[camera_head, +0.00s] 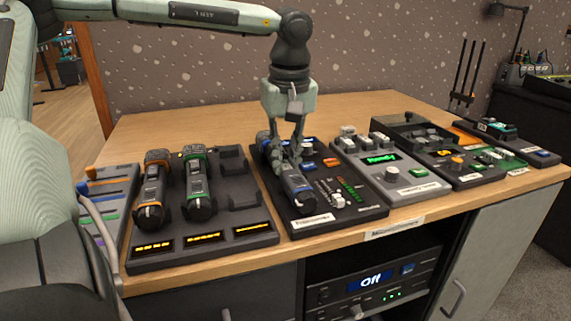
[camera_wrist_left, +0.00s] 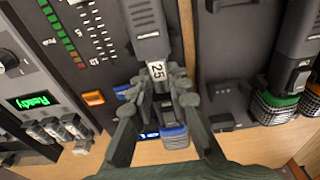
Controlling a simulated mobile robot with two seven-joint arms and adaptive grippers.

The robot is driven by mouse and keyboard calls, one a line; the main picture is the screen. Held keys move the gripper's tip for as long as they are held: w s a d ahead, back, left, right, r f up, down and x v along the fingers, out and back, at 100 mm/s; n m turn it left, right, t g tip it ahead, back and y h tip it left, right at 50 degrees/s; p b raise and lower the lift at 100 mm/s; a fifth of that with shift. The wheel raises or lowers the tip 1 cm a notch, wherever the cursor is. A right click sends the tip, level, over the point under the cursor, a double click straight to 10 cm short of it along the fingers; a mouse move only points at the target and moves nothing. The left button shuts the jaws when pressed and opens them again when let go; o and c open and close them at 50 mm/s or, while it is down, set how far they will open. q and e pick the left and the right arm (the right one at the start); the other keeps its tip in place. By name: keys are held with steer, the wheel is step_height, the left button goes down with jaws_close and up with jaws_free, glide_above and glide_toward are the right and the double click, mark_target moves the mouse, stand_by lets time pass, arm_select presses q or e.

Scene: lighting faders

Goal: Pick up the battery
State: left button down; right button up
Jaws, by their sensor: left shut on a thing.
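In the left wrist view the battery (camera_wrist_left: 150,35) carries a white label with "25" and shows a blue end. The fingers (camera_wrist_left: 166,98) stand on both sides of it beside the label. I cannot tell whether the battery touches the panel. My right gripper is not in view.
A unit with a green display (camera_head: 389,175) and more panels stand to the right. The desk's back (camera_head: 180,125) is clear.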

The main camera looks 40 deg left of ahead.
mark_target(285, 167)
arm_select(q)
steer(key=shift+r, duration=0.45)
steer(key=r, duration=0.3)
steer(key=shift+s+d+r, duration=0.1)
steer(key=shift+s+r, duration=0.15)
steer(key=shift+r, duration=0.1)
steer(key=s+d+r+p, duration=0.2)
steer(key=s+r+p, duration=0.2)
steer(key=s+r, duration=0.6)
steer(key=shift+s+d+r, duration=0.2)
steer(key=shift+s+d, duration=0.15)
steer(key=shift+s, duration=0.05)
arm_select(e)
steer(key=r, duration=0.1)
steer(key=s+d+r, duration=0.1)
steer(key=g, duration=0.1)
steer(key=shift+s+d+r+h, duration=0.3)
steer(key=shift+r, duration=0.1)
arm_select(q)
steer(key=shift+f, duration=0.1)
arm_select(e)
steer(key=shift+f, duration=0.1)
